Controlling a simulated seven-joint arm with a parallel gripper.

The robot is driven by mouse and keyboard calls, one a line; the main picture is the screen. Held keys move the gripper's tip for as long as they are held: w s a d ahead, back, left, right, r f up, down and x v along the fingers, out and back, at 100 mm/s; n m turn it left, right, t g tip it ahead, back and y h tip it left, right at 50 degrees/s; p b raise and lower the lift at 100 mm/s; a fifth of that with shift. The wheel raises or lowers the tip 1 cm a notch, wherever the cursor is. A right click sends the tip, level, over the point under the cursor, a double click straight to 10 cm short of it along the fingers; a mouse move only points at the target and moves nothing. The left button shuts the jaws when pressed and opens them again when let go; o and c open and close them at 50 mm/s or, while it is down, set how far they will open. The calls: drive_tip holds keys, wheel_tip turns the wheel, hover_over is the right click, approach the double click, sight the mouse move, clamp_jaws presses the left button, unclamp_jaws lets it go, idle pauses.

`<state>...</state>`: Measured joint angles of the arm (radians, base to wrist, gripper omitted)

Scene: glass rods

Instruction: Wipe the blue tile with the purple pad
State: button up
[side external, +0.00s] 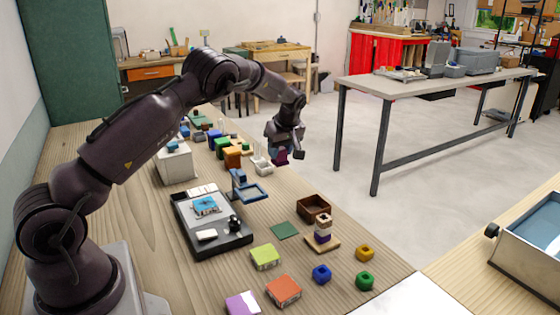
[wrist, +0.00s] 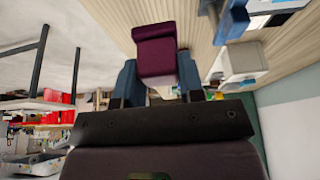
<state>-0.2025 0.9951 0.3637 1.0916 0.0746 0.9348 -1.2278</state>
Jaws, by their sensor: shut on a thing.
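My gripper (side external: 283,146) is raised above the far right edge of the wooden table. It is shut on the purple pad (side external: 281,157), which hangs below the fingers. In the wrist view the dark purple pad (wrist: 155,48) sits between the two blue-grey fingers of my gripper (wrist: 158,76). A flat bright blue patch (side external: 206,206) lies on a grey panel in the black tray; it is the only flat blue tile-like surface I make out. The pad is well away from it and touches nothing below.
The black tray (side external: 236,242) also holds a white block and a dark knob. A blue stand (side external: 249,191) rises beside it. Lime (side external: 264,256), orange (side external: 283,290) and purple (side external: 242,304) blocks lie in front. A brown box (side external: 313,207) and a stacked tower (side external: 322,233) stand right. Clutter fills the back.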

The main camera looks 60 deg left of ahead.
wheel_tip(320, 180, up, 4)
drive_tip(key=shift+f, duration=0.2)
drive_tip(key=shift+s+a+r, duration=0.15)
drive_tip(key=shift+s+a, duration=0.2)
drive_tip(key=shift+s, duration=0.15)
drive_tip(key=s+a+n+g, duration=0.1)
drive_tip(key=s+a+n, duration=0.15)
drive_tip(key=s, duration=0.45)
drive_tip(key=s+a+n+g+h, duration=0.1)
drive_tip(key=s+a+n, duration=0.1)
drive_tip(key=s+n, duration=0.35)
drive_tip(key=s+a+n+g, duration=0.1)
drive_tip(key=s+a, duration=0.2)
drive_tip(key=s, duration=0.5)
drive_tip(key=shift+f, duration=5.85)
drive_tip(key=shift+d+f, duration=0.4)
drive_tip(key=shift+f, duration=0.25)
drive_tip(key=shift+d, duration=2.7)
drive_tip(key=shift+a+f, duration=0.1)
drive_tip(key=shift+a, duration=3.05)
wheel_tip(320, 180, up, 8)
drive_tip(key=shift+d, duration=0.1)
